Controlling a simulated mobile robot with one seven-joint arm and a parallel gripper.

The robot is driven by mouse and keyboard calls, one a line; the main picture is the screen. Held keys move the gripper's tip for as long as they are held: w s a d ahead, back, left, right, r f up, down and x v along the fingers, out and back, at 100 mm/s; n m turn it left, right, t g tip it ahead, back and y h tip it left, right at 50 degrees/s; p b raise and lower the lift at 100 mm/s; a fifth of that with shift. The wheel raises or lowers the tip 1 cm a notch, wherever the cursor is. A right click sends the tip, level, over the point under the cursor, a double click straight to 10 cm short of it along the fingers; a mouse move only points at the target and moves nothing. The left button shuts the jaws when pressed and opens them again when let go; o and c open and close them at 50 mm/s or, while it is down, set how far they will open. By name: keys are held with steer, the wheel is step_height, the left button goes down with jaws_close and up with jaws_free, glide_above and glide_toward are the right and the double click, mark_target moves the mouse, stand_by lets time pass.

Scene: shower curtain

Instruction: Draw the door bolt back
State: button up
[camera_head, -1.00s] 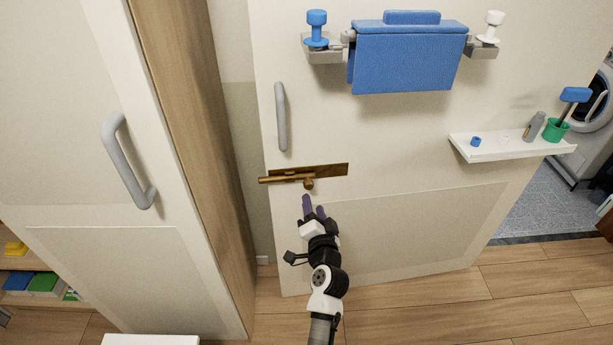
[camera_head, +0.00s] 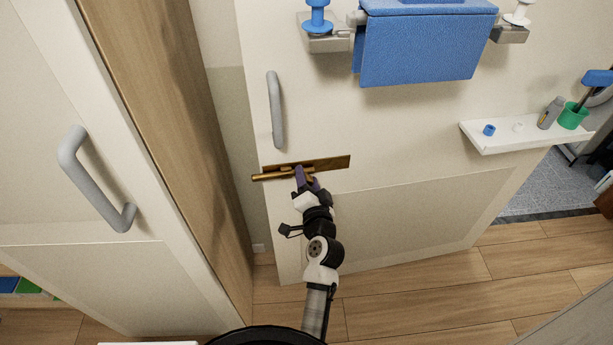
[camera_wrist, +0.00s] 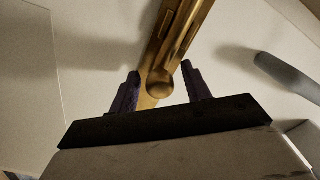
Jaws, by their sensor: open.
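The brass door bolt (camera_head: 275,177) lies across its brass plate (camera_head: 335,163) on the cream door, below the grey handle. The rod sticks out past the door's left edge. In the wrist view the bolt's round knob (camera_wrist: 160,84) sits between the two purple fingers of my open gripper (camera_wrist: 162,85), with space visible on both sides. In the head view my gripper (camera_head: 307,180) is right at the knob and mostly hides it. I cannot tell whether a finger touches it.
A grey door handle (camera_head: 275,110) is above the bolt. A blue towel (camera_head: 420,48) hangs on a rail at the upper right. A white shelf (camera_head: 500,139) holds small items. A tall cabinet with a grey handle (camera_head: 90,180) stands at the left.

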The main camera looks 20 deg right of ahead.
steer(key=shift+s+r, duration=0.1)
jaws_close()
steer(key=d+b, duration=0.1)
steer(key=d, duration=0.1)
steer(key=d+b, duration=0.1)
steer(key=shift+s+d+b, duration=0.25)
steer(key=shift+b, duration=0.1)
steer(key=shift+d, duration=0.3)
steer(key=shift+r, duration=0.15)
steer(key=shift+c, duration=2.1)
jaws_free()
steer(key=shift+s, duration=0.1)
steer(key=o, duration=0.4)
steer(key=shift+d, duration=0.2)
